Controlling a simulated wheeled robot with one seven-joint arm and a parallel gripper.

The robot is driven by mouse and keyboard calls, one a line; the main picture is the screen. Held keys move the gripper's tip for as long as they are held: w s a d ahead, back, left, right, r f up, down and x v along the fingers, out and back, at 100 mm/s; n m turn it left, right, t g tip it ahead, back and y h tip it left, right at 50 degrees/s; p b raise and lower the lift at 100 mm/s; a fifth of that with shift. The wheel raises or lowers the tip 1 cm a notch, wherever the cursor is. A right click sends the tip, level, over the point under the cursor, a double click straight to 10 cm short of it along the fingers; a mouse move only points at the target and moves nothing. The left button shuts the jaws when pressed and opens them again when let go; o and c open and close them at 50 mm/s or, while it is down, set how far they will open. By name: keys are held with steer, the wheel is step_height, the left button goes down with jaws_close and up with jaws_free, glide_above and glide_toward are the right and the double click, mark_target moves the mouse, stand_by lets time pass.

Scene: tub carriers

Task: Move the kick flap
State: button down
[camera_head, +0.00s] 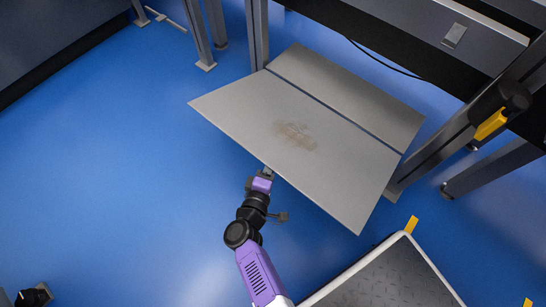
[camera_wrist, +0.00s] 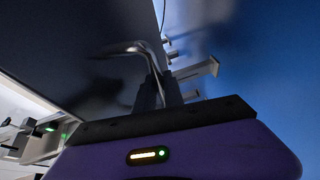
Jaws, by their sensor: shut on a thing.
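The kick flap (camera_head: 240,105) is a wide flat grey panel with a brownish scuff near its middle, sticking out from under the bench in the head view. A narrow dark gap separates it from a strip behind. My gripper (camera_head: 267,171) is at the flap's near edge, its tips partly hidden. In the wrist view the flap's dark face (camera_wrist: 50,45) fills the upper left. There my gripper (camera_wrist: 156,78) is shut on a bent metal handle (camera_wrist: 132,49) by that face; how the handle joins the flap is unclear.
The bench (camera_head: 415,40) with metal legs stands behind and to the right. A black part with a yellow piece (camera_head: 491,124) is on its right leg. A platform with a dark textured top (camera_head: 385,280) lies at lower right.

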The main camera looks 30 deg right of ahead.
steer(key=r+p, duration=0.2)
steer(key=shift+d+r+p, duration=0.15)
steer(key=shift+d+p, duration=0.05)
steer(key=shift+p, duration=0.1)
steer(key=shift+w, duration=0.1)
stand_by(0.3)
steer(key=c, duration=1.5)
jaws_free()
steer(key=shift+o, duration=0.2)
steer(key=f+p+v, duration=0.1)
steer(key=p+v, duration=0.1)
steer(key=v, duration=0.6)
steer(key=shift+r, duration=0.4)
